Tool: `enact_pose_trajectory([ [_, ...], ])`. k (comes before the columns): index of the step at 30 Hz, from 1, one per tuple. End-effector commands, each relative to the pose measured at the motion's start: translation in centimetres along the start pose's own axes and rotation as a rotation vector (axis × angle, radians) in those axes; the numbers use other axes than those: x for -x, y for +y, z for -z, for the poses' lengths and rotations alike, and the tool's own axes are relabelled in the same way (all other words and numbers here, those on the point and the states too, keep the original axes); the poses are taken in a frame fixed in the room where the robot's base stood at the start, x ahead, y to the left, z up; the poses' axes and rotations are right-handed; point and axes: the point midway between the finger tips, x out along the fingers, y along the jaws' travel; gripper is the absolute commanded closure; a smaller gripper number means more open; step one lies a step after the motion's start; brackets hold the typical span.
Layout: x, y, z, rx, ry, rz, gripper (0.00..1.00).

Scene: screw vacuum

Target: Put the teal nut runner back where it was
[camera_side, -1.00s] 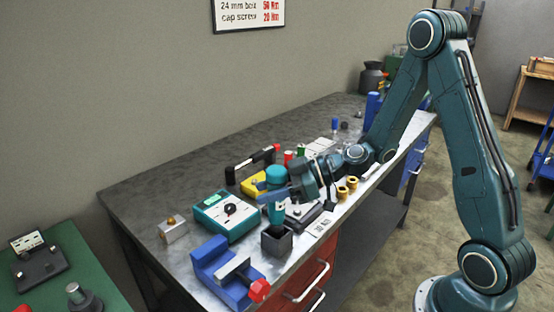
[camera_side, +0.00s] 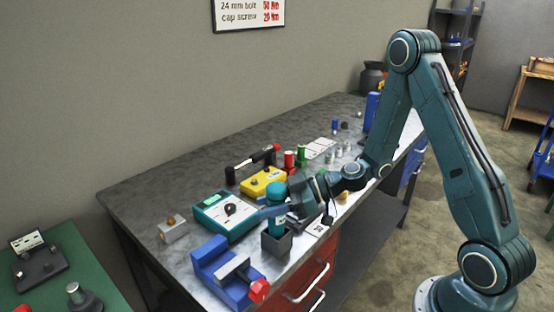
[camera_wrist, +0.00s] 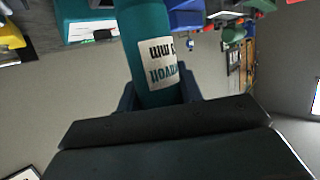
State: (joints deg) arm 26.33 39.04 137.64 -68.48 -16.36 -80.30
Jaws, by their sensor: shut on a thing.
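The teal nut runner (camera_side: 276,190) stands upright in the side view, with its lower end down in the mouth of a dark grey square holder (camera_side: 277,245). How deep it sits is hidden by the holder's walls. My gripper (camera_side: 273,211) is shut around the runner's body, reaching in from the right just above the holder. In the wrist view the runner (camera_wrist: 147,28) runs into the jaws, its pale printed label (camera_wrist: 157,63) facing the camera.
A blue vise (camera_side: 222,270) with a red knob stands at the front left of the holder. A teal box with a dial (camera_side: 225,213) is just left of the runner, and a yellow box (camera_side: 264,181) is behind it. A white label card (camera_side: 317,229) lies to the right.

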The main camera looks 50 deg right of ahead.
Motion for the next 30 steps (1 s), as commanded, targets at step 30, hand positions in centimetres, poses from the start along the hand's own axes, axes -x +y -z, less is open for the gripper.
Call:
enact_pose_trajectory([
  [30,-0.5,0.0,-1.4,0.000,-0.007,0.001,0.60],
])
